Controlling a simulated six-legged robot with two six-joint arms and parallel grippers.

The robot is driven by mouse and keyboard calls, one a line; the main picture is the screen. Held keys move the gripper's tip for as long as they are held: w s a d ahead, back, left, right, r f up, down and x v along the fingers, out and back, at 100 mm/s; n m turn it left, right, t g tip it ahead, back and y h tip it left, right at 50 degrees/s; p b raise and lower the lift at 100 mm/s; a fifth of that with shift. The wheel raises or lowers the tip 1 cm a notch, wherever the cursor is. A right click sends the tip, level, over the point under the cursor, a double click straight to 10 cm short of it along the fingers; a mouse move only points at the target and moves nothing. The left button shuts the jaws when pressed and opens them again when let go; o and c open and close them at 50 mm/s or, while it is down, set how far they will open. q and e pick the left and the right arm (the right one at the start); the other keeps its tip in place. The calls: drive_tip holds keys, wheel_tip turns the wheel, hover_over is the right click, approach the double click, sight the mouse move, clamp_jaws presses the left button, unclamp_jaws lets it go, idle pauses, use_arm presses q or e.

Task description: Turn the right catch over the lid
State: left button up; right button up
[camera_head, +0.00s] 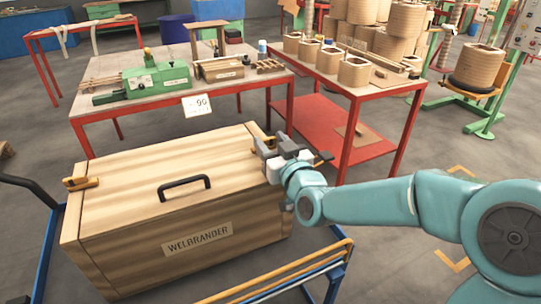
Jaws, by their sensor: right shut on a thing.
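A long wooden crate with a closed wooden lid (135,201) stands at the lower left. A black handle (184,188) and a label reading WELBRANDER (198,238) are on it. The left catch (82,183), a yellowish piece, sits at the lid's left end. My right gripper (268,152) is at the crate's right end, shut on the right catch (269,141). The fingers hide most of this catch, so I cannot tell how far it is turned. My left gripper is not in view.
The crate stands by a blue frame with a yellow rail (290,267). Behind it is a red-legged table (141,106) with a green tool (157,77). A second red table (371,92) holds several coils (354,71).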

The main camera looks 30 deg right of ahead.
drive_tip(key=shift+y, duration=0.3)
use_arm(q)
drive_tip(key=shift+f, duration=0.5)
use_arm(e)
drive_tip(key=o, duration=1.1)
drive_tip(key=shift+c, duration=0.2)
drive_tip(key=shift+s, duration=0.1)
use_arm(q)
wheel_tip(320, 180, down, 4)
drive_tip(key=b, duration=0.4)
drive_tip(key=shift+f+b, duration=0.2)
drive_tip(key=shift+b, duration=0.1)
use_arm(e)
drive_tip(key=s, duration=1.6)
drive_tip(key=shift+a, duration=0.3)
